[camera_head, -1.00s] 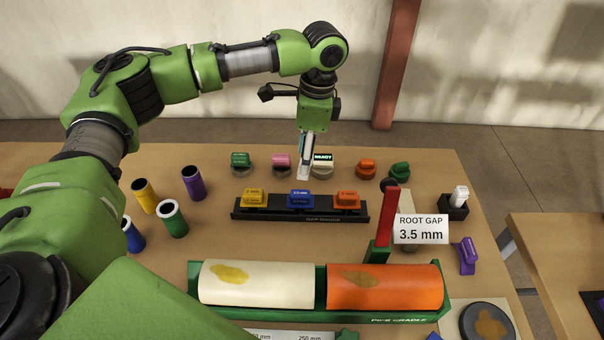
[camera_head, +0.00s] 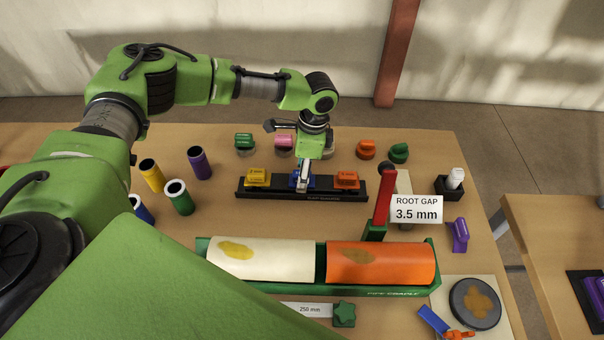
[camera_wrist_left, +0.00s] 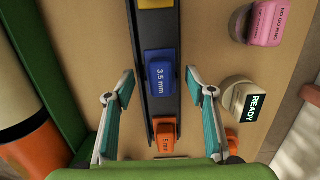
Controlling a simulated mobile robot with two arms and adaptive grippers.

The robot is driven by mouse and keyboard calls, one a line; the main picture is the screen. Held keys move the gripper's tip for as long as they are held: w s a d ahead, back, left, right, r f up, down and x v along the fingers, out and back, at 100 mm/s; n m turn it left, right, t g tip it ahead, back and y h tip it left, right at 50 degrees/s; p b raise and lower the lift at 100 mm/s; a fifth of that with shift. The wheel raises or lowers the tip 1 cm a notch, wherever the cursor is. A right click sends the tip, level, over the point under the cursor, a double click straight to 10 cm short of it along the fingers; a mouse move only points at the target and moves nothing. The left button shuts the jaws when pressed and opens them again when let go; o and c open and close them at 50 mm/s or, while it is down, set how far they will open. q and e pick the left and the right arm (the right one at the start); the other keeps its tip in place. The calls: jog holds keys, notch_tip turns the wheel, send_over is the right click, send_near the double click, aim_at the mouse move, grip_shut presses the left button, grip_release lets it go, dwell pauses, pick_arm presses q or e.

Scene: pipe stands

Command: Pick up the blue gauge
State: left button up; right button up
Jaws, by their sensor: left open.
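The blue gauge (camera_wrist_left: 160,74) reads 3.5 mm and sits in the black gap gauge rack (camera_head: 333,196), between the yellow gauge (camera_head: 257,178) and the orange gauge (camera_head: 347,180). In the head view the blue gauge (camera_head: 311,183) is partly hidden by my left gripper (camera_head: 302,186). In the left wrist view my left gripper (camera_wrist_left: 160,88) is open, with one finger on each side of the rack. The blue gauge lies between the fingertip lines, with space on both sides. My right gripper is not in view.
The pipe cradle (camera_head: 330,288) with cream and orange pipes is in front. A red post (camera_head: 382,197) stands at right. Several coloured tubes stand at left.

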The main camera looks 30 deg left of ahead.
pick_arm(q)
jog(key=shift+a+f, duration=0.1)
jog(key=shift+f, duration=0.6)
jog(key=c, duration=1.2)
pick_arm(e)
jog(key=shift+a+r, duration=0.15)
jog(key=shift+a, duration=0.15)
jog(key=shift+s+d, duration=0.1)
